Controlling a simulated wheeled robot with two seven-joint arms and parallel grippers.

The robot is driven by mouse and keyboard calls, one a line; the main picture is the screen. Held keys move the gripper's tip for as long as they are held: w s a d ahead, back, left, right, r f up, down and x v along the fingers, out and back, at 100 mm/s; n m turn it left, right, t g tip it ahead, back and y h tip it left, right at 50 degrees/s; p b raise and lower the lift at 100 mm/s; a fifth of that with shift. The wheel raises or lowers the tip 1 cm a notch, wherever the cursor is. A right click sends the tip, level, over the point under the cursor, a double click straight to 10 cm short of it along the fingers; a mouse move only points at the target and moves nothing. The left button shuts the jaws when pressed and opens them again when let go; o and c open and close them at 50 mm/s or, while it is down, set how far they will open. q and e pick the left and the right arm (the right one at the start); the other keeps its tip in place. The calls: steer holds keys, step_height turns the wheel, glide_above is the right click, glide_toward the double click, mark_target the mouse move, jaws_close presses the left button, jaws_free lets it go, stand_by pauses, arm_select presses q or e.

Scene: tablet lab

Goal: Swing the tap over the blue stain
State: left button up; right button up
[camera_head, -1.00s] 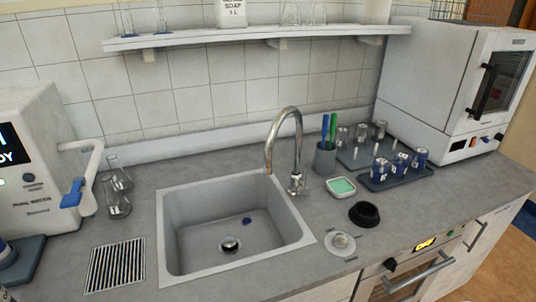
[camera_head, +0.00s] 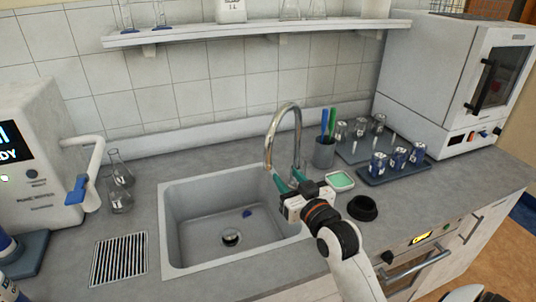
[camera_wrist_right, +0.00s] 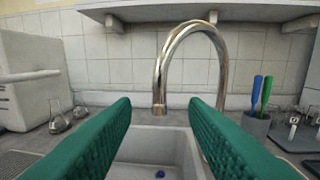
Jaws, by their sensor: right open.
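The chrome tap (camera_head: 289,106) stands behind the sink (camera_head: 172,225), its arched neck reaching left with the spout end over the sink's back right part. The blue stain (camera_head: 248,212) is on the sink floor near the drain, forward and left of the spout. It also shows low in the wrist view (camera_wrist_right: 160,174). My right gripper (camera_head: 284,182) is open and empty, its green fingers in front of the tap. In the wrist view the spout (camera_wrist_right: 160,80) appears between the fingers, beyond their tips; the right finger hides the tap's lower part. My left gripper is not in view.
Glass flasks (camera_head: 119,195) and a drain grille (camera_head: 118,261) are left of the sink. A shelf (camera_head: 200,35) hangs above.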

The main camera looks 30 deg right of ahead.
mark_target(270, 156)
steer(key=w+p, duration=0.1)
steer(key=w, duration=0.2)
steer(key=w+d, duration=0.1)
steer(key=w, duration=0.2)
steer(key=w+p, duration=0.1)
steer(key=w, duration=0.3)
steer(key=shift+d+p, duration=0.25)
steer(key=shift+p, duration=0.05)
steer(key=shift+w, duration=0.85)
jaws_close()
